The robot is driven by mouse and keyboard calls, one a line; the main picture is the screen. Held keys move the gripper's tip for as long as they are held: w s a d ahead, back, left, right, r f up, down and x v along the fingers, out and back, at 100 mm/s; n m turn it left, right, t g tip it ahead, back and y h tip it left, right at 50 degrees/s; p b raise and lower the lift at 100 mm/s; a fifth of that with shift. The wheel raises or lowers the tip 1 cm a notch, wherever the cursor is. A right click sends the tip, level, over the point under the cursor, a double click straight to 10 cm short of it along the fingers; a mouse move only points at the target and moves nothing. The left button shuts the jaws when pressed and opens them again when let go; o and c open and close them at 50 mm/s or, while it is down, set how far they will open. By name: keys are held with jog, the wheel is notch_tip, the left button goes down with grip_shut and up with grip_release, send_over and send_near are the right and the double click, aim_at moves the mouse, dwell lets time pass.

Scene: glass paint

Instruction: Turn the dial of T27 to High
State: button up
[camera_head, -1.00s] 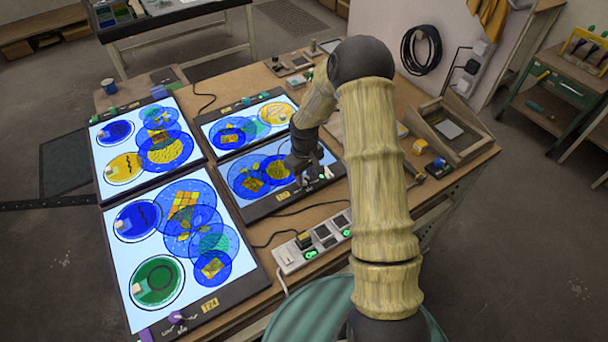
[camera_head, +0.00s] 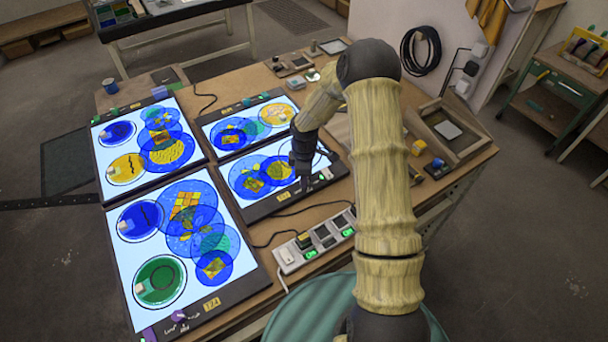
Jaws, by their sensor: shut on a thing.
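The lit panel under my gripper (camera_head: 305,184) is the middle-right light table (camera_head: 234,208), with blue and yellow glass discs on it. A small yellow label (camera_head: 284,196) sits on its front edge, too small to read for certain. My gripper points down at this dark front edge, right of the label. Its fingers are shut at the dial there, which they mostly hide. The dial's setting cannot be read.
A larger light table labelled T24 (camera_head: 211,304) lies at the front left, with two more behind. A power strip (camera_head: 312,243) with green lights stands in front. A wooden tray (camera_head: 487,148) is at the right.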

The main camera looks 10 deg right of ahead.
jog(key=shift+w+a+r+n, duration=0.1)
jog(key=shift+w+n, duration=0.05)
jog(key=shift+n, duration=0.15)
jog(key=o, duration=1)
notch_tip(320, 180, up, 17)
jog(key=shift+r+b, duration=0.15)
jog(key=shift+b, duration=1.05)
